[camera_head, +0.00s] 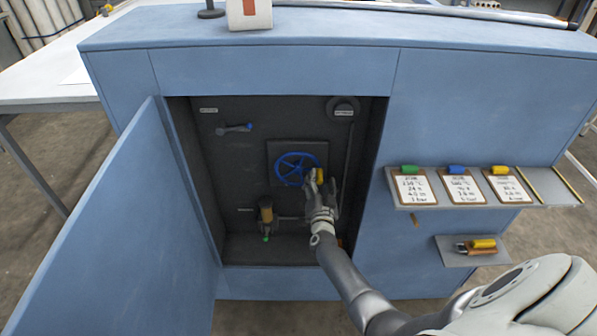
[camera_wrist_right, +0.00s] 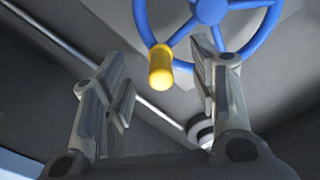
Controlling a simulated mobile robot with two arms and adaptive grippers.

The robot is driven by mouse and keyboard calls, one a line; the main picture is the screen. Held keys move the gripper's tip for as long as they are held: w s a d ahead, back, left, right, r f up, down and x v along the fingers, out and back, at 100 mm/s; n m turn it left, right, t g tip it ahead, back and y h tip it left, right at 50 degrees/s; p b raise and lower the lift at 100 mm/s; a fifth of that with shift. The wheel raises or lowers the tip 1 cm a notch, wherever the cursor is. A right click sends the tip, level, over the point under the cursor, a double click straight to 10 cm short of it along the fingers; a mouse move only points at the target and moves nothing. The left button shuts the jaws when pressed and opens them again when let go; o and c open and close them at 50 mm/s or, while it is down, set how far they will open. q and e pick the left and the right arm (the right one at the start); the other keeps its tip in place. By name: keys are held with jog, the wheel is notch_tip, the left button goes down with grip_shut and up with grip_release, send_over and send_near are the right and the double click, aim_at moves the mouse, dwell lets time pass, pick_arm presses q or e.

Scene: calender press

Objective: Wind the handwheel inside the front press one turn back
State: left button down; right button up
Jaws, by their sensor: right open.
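The blue handwheel (camera_head: 291,168) sits on a dark plate inside the open compartment of the blue press (camera_head: 270,68). It has a yellow knob (camera_head: 319,175) at the lower right of its rim. My right gripper (camera_head: 322,187) is inside the compartment at the knob. In the right wrist view the gripper (camera_wrist_right: 160,95) is open, with the yellow knob (camera_wrist_right: 160,66) between and beyond its fingertips. The blue rim (camera_wrist_right: 145,22) shows behind. I cannot tell whether a finger touches the rim. My left gripper is not in view.
The blue door (camera_head: 120,235) stands open at the left. A lever (camera_head: 234,128) and a brass-coloured fitting (camera_head: 266,212) are inside the compartment.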

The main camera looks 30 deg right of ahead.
jog(key=p+v, duration=0.2)
jog(key=v, duration=0.1)
jog(key=shift+s+a+r, duration=0.15)
jog(key=shift+s+a, duration=0.05)
jog(key=shift+s, duration=0.1)
jog(key=p+v, duration=0.1)
jog(key=v, duration=0.1)
jog(key=shift+s+a, duration=0.15)
jog(key=shift+s, duration=0.15)
jog(key=s+a+f+n+g+y, duration=0.25)
jog(key=s+a+f, duration=0.3)
jog(key=f, duration=0.35)
jog(key=s+a+f+n+g+y, duration=0.1)
jog(key=s+a+f+n+y, duration=0.25)
jog(key=s+f, duration=0.35)
jog(key=s+a+f+n+g+y, duration=0.25)
jog(key=s+a+f+n, duration=0.2)
jog(key=f, duration=0.55)
jog(key=s+a+f+n+g, duration=0.1)
jog(key=s+f, duration=0.3)
jog(key=s, duration=0.7)
jog(key=s+f+n+g, duration=0.2)
jog(key=s+f+g, duration=0.1)
jog(key=s, duration=0.7)
jog(key=s+a+f+n+g+y, duration=0.1)
jog(key=s+f+g, duration=0.3)
jog(key=s, duration=0.7)
jog(key=shift+s+a+f+n, duration=0.3)
jog(key=shift+s+f+n, duration=0.05)
jog(key=shift+n, duration=0.1)
